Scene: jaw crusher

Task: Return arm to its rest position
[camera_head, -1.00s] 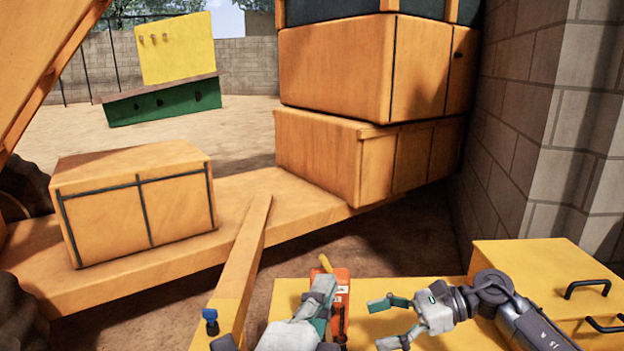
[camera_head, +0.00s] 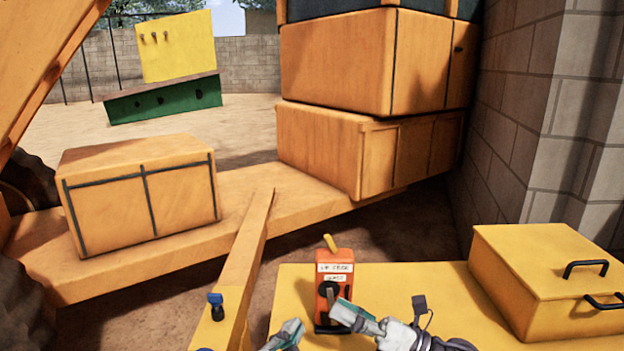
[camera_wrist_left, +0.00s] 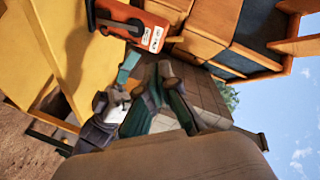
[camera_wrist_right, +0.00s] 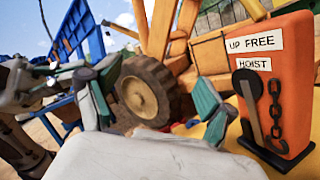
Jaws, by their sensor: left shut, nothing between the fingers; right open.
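My left gripper (camera_head: 291,330) is at the bottom edge of the head view, left of the orange hoist box, mostly cut off. Its teal fingers are shut and empty in the left wrist view (camera_wrist_left: 160,90). My right gripper (camera_head: 352,314) is open in front of the lower right of the orange hoist box (camera_head: 335,264); I cannot tell whether it touches. In the right wrist view its fingers (camera_wrist_right: 152,98) are spread with nothing between them.
A yellow deck (camera_head: 420,275) lies under the hoist box. A yellow chest (camera_head: 545,265) with black handles stands at the right, before a block wall (camera_head: 530,130). An orange beam (camera_head: 245,270) with a blue-topped knob (camera_head: 215,303) runs at the left. Orange machinery (camera_head: 345,135) stands behind.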

